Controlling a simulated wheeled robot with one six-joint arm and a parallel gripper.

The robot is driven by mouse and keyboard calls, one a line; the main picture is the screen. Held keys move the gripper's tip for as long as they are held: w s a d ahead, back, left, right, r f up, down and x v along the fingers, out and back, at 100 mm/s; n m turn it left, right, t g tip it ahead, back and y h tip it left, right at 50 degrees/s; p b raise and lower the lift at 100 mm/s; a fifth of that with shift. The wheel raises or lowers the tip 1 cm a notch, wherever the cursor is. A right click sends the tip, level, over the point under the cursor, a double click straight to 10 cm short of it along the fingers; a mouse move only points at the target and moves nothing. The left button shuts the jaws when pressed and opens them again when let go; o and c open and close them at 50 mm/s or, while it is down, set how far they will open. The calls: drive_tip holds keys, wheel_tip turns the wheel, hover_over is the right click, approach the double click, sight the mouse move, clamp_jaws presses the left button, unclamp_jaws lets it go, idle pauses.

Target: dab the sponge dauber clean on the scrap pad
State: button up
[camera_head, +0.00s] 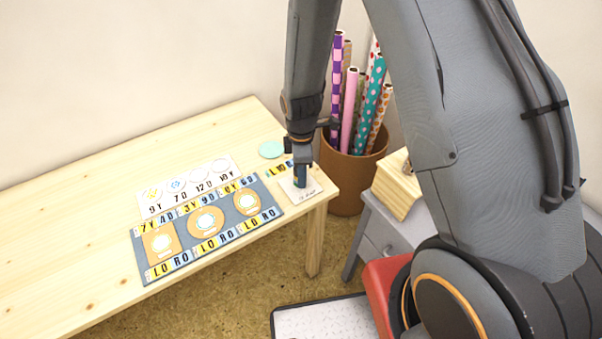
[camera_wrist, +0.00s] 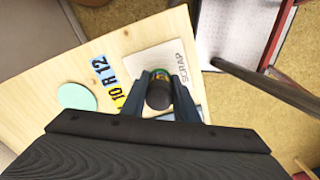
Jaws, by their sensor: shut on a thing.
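The scrap pad (camera_head: 315,192) is a pale square with lettering near the right corner of the wooden table. In the wrist view the pad (camera_wrist: 167,57) shows the word SCRAP. My gripper (camera_head: 301,168) points down over the pad, its fingers shut on the sponge dauber (camera_head: 299,181). In the wrist view the dauber (camera_wrist: 158,94) is a dark, round-topped piece with a green and blue rim, between my two fingers (camera_wrist: 158,98). It is over or on the pad; its sponge end is hidden, so I cannot tell whether it touches.
A blue-grey mat (camera_head: 187,252) with several round and square cards lies left of the pad. A white card strip (camera_head: 180,190) lies behind it. A mint disc (camera_head: 271,149) lies near the back edge. A brown bin (camera_head: 345,185) of paper rolls stands beyond the table's right edge.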

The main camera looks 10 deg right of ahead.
drive_tip(key=shift+f, duration=0.6)
idle(0.8)
drive_tip(key=shift+r, duration=0.15)
drive_tip(key=shift+r, duration=0.35)
drive_tip(key=shift+r, duration=0.2)
idle(0.3)
drive_tip(key=shift+r+p, duration=1.7)
drive_tip(key=shift+r, duration=0.5)
drive_tip(key=shift+f, duration=0.1)
drive_tip(key=shift+d+f+b, duration=0.1)
drive_tip(key=shift+f+b, duration=1.2)
drive_tip(key=shift+f, duration=0.9)
drive_tip(key=shift+f+b, duration=0.3)
drive_tip(key=shift+f, duration=0.3)
